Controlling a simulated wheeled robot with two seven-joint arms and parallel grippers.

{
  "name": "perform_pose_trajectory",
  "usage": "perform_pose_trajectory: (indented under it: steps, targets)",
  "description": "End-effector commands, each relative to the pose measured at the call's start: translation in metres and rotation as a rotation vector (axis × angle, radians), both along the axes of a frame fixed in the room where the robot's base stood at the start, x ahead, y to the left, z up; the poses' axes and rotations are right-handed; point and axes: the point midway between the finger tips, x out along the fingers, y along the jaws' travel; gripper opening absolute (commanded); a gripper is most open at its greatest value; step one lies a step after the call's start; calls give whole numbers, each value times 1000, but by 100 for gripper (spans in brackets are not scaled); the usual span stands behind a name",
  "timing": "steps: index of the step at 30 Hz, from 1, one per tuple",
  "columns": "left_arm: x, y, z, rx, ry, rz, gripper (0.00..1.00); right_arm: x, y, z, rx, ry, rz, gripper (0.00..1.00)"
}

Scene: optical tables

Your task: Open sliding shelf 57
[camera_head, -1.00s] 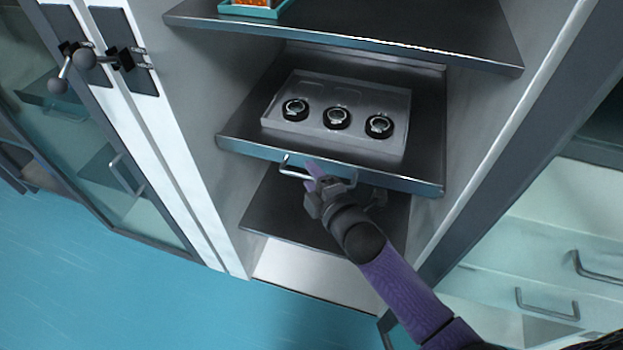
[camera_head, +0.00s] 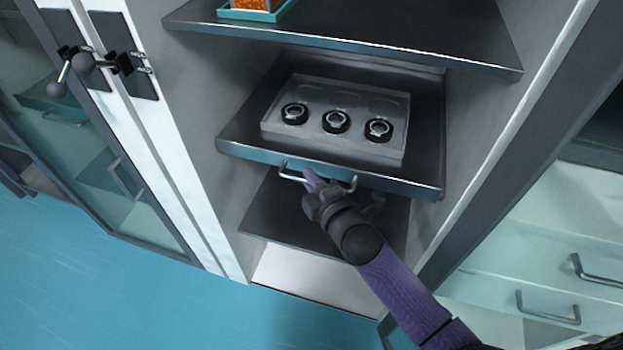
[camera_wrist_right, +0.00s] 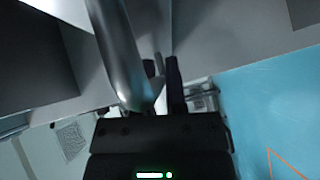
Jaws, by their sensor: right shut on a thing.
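The sliding shelf (camera_head: 235,148) is a dark metal board in the middle of an open cabinet, with a bar handle (camera_head: 291,177) on its front edge. No number is readable, so I cannot confirm it is shelf 57. My right gripper (camera_head: 313,184) is shut on the handle, reaching up from the lower right. The wrist view shows the handle bar (camera_wrist_right: 120,60) large and close, beside a dark finger (camera_wrist_right: 174,85). The exact contact is partly hidden. My left gripper is not in view.
A grey tray (camera_head: 280,128) with three black rings rests on the shelf. An upper shelf (camera_head: 400,50) bears a teal tray (camera_head: 232,14) with orange contents. A lower shelf (camera_head: 275,215) lies below.

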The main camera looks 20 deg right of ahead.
Motion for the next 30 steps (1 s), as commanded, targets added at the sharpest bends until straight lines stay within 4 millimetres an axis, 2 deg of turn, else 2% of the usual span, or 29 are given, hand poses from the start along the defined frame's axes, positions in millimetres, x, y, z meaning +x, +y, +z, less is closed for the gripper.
perform_pose_trajectory:
  steps: [18,30]
  targets:
    - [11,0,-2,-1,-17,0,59,0,0,-1,-1,2,-1,0]
    - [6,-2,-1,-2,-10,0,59,0,0,-1,-1,2,-1,0]
